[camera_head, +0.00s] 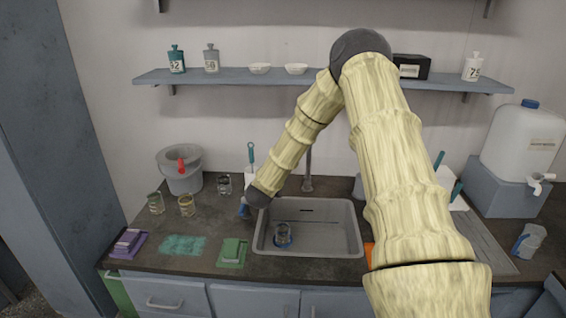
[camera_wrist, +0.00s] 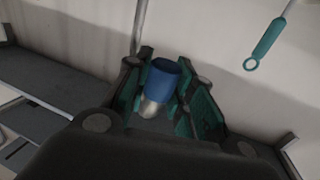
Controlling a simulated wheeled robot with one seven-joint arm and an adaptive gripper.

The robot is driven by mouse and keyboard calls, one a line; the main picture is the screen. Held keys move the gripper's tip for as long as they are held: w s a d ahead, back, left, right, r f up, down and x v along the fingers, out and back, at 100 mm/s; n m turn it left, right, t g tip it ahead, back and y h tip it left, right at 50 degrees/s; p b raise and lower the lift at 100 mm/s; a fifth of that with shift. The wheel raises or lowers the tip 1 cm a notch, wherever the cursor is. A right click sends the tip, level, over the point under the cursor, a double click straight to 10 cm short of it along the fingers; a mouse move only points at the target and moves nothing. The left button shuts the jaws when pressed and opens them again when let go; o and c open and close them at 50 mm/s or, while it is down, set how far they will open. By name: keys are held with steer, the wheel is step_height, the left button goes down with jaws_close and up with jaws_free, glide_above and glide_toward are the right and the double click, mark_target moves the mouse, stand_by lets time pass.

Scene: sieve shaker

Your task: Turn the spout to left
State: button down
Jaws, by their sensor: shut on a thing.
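The grey faucet post (camera_head: 308,165) rises at the back of the sink (camera_head: 347,252); its upper part is hidden behind my arm. In the wrist view, a blue cylindrical piece with a metallic end (camera_wrist: 163,78) lies between the teal-padded fingers of my gripper (camera_wrist: 160,92). It looks like the end of the spout, and the gripper is shut on it. In the head view my gripper (camera_head: 244,208) is at the sink's left rim, mostly hidden by my wrist. The spout's full course cannot be seen.
A blue-tinted beaker (camera_head: 283,236) stands in the sink. Left on the counter are a grey bucket (camera_head: 183,176), glass jars (camera_head: 186,206), a green sponge (camera_head: 232,250) and a purple one (camera_head: 128,241). A water tank (camera_head: 524,142) stands right. A shelf (camera_head: 330,82) spans the wall.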

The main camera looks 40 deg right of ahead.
steer(key=shift+w+a+r, duration=0.1)
steer(key=shift+w+r, duration=0.05)
steer(key=c, duration=1.2)
jaws_free()
steer(key=shift+w, duration=0.1)
steer(key=shift+s, duration=0.2)
steer(key=v, duration=1.2)
